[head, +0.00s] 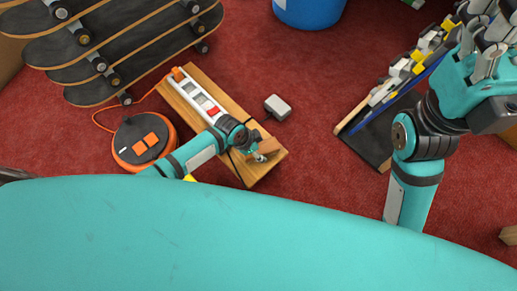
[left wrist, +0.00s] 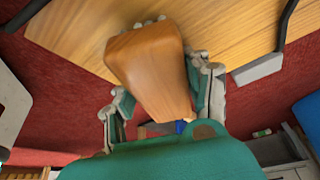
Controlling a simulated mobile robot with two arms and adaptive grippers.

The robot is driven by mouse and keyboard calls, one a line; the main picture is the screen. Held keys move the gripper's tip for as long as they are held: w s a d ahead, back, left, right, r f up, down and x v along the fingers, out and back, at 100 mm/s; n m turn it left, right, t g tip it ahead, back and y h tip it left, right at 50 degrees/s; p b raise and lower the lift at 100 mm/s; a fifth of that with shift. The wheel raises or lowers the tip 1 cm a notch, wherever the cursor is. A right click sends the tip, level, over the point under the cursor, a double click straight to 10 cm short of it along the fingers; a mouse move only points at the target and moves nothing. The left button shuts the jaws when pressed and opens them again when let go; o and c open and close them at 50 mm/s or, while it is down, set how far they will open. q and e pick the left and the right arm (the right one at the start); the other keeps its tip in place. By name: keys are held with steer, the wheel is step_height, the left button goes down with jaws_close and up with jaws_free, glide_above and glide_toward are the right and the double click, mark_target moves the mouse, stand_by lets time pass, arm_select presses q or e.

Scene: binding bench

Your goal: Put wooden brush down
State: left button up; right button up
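The wooden brush (left wrist: 150,70) shows large in the left wrist view as a smooth, orange-brown block that narrows towards the camera. In the head view it shows small (head: 269,146) at the near right end of the wooden bench (head: 273,165). My left gripper (left wrist: 165,98) has its fingers on both sides of the brush and appears shut on it. In the head view the left gripper (head: 260,154) is over the bench end. I cannot tell whether the brush touches the bench top. My right gripper (head: 490,50) is at the upper right, partly cut off by the frame.
A white power strip (head: 200,98) lies along the bench. An orange-and-black cable reel (head: 143,140) is to its left. Skateboards (head: 110,45) fill the upper left. A grey block (head: 277,107) lies on red carpet right of the bench. A dark rack (head: 375,140) stands near my right arm.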

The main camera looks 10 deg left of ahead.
arm_select(q)
steer(key=o, duration=0.4)
